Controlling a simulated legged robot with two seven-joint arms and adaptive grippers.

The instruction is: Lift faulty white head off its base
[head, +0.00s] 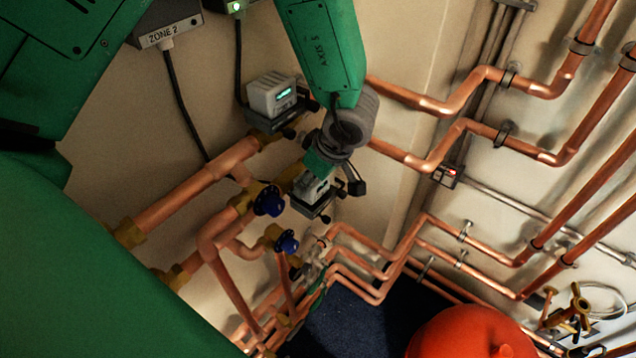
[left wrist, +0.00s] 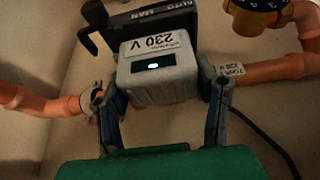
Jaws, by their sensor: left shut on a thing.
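The white head (left wrist: 160,77) has a "230 V" label and a small dark display with a pale mark. My left gripper (left wrist: 158,92) is shut on it, one finger on each side. Behind it in the left wrist view is the black base (left wrist: 150,22) with "AUTO MAN" lettering and a lever. In the head view the white head (head: 309,185) is partly hidden by my left gripper (head: 328,178), and the dark base (head: 313,205) shows just below. I see no clear gap between head and base. My right gripper is not in view.
Blue-handled valves (head: 269,201) stand close to the left. Copper pipes (head: 200,185) run around the head. A ZONE 2 box (head: 165,25) has a hanging cable. A red rounded object (head: 470,335) is below.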

